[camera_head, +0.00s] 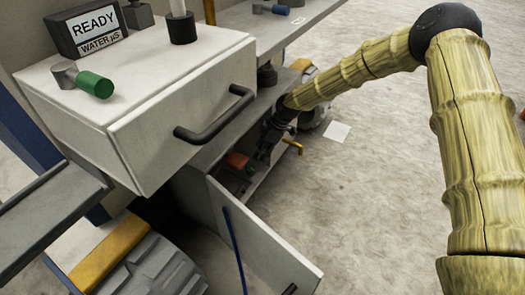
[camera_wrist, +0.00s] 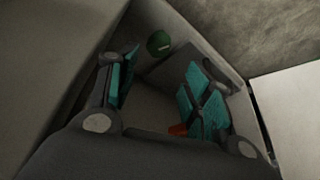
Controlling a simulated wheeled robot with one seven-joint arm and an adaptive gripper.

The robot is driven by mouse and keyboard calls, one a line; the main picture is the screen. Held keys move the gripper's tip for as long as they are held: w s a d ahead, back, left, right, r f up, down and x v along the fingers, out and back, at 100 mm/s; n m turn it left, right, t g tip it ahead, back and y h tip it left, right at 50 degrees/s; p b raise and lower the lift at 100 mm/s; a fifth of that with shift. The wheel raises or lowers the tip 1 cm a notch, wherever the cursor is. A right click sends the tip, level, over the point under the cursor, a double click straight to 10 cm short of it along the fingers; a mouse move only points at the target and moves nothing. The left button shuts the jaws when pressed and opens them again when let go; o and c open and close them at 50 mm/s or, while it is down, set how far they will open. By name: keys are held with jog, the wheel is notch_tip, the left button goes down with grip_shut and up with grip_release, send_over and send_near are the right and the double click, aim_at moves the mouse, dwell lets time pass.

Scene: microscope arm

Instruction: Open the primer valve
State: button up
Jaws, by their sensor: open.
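An open cabinet (camera_head: 203,165) sits under the white drawer, and its door hangs open. Inside it, in the head view, are a red-orange part (camera_head: 237,160) and a small green part (camera_head: 250,170). A brass-coloured piece (camera_head: 293,147) sticks out at the right. I cannot tell which of these is the primer valve. My gripper (camera_head: 264,146) reaches into the cabinet opening beside the red-orange part. In the wrist view my gripper (camera_wrist: 163,88) is open with teal pads and nothing between them. A green round part (camera_wrist: 159,43) lies beyond the fingers, and a red-orange bit (camera_wrist: 177,129) shows low, mostly hidden.
The white drawer (camera_head: 175,110) with a dark handle (camera_head: 215,117) overhangs the cabinet. The open door (camera_head: 262,240) stands in front. A READY display (camera_head: 92,28) and a green-capped cylinder (camera_head: 95,84) are on top.

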aim_at(251, 167)
jog(key=shift+o, duration=0.4)
jog(key=shift+s+a+f, duration=0.1)
jog(key=shift+s+a, duration=0.05)
jog(key=shift+a, duration=0.15)
jog(key=shift+w+a+f+m+t+h+p, duration=0.3)
jog(key=shift+a+f+m, duration=0.55)
jog(key=shift+f, duration=0.95)
jog(key=shift+w+a+f+m+t+h+p, duration=0.1)
jog(key=shift+a+f+m+t+p, duration=0.3)
jog(key=shift+f+m, duration=1.1)
jog(key=shift+w+a+f+m+t+h+p, duration=0.2)
jog(key=shift+a+f+m, duration=0.5)
jog(key=shift+f, duration=1.45)
jog(key=shift+r, duration=0.1)
jog(key=c, duration=1)
